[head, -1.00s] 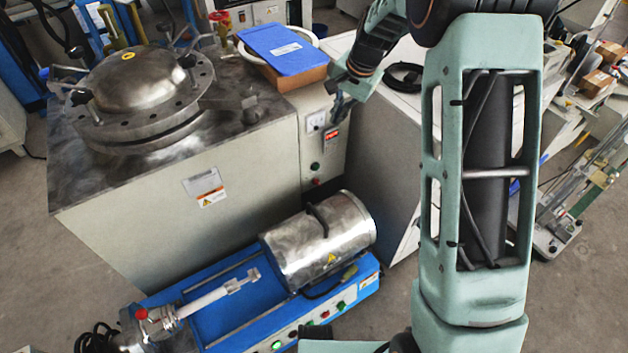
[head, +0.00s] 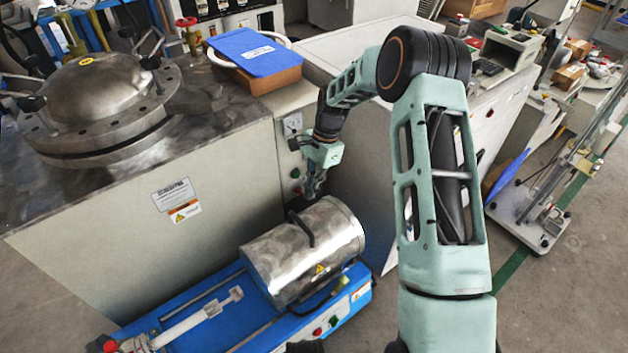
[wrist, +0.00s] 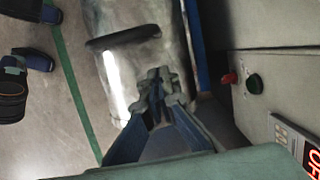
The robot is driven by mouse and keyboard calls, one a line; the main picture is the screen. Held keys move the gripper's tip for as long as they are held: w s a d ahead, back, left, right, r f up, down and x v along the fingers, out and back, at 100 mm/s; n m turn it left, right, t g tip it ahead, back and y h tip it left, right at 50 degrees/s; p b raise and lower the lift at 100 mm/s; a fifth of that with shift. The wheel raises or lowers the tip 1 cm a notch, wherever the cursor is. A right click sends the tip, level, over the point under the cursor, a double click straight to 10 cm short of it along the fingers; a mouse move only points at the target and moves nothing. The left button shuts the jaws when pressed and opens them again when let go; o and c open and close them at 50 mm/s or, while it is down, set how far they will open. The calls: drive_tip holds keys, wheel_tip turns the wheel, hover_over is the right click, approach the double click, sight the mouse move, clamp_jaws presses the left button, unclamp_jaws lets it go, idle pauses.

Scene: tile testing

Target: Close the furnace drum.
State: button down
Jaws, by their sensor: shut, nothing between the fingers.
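The furnace drum (head: 283,262) is a shiny metal cylinder with a dark curved handle (head: 301,227) on top. It lies at the right end of a blue base (head: 255,318) in the head view. The drum (wrist: 122,62) and its handle (wrist: 124,38) also show in the wrist view. My gripper (head: 311,194) is just behind and above the drum, pointing down, apart from the handle. In the wrist view my gripper (wrist: 160,90) is shut and empty, with the drum beyond its fingertips. Whether the fingertips touch the drum, I cannot tell.
A large grey cabinet (head: 100,240) with a round lidded vessel (head: 90,100) stands behind the blue base. A blue folder (head: 249,50) lies on a brown box. A panel with buttons (head: 294,150) is close to my gripper. A white rod (head: 205,318) extends left of the drum.

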drive_tip(key=s+a+f, duration=0.1)
drive_tip(key=s+a+f+b, duration=0.1)
drive_tip(key=a, duration=0.1)
drive_tip(key=shift+s+a, duration=0.1)
drive_tip(key=shift+s, duration=0.1)
drive_tip(key=shift+s+a+r, duration=0.1)
drive_tip(key=shift+a, duration=0.05)
